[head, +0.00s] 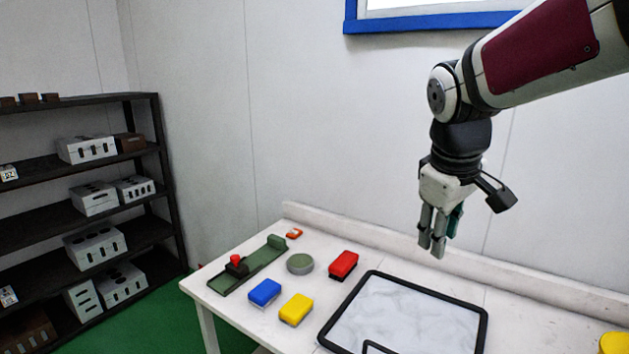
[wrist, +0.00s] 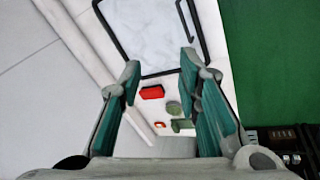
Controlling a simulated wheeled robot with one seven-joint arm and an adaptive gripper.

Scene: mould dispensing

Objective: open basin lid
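The basin lid (head: 403,318) is a pale marbled panel with a black frame, set in the white table. It looks closed. A black handle (head: 378,347) shows at its near edge, cut off by the bottom of the head view. In the wrist view the lid (wrist: 155,35) is at the top, with its handle (wrist: 188,22) on the right. My gripper (head: 434,250) is above the table's back side, beyond the lid and apart from it. In the wrist view its fingers (wrist: 160,75) are spread with nothing between them.
On the table (head: 230,315) left of the lid are a red block (head: 343,264), a yellow block (head: 296,309), a blue block (head: 264,292), a round grey-green piece (head: 300,263) and a green fixture (head: 250,268). A dark shelf (head: 158,180) with grey moulds stands at left.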

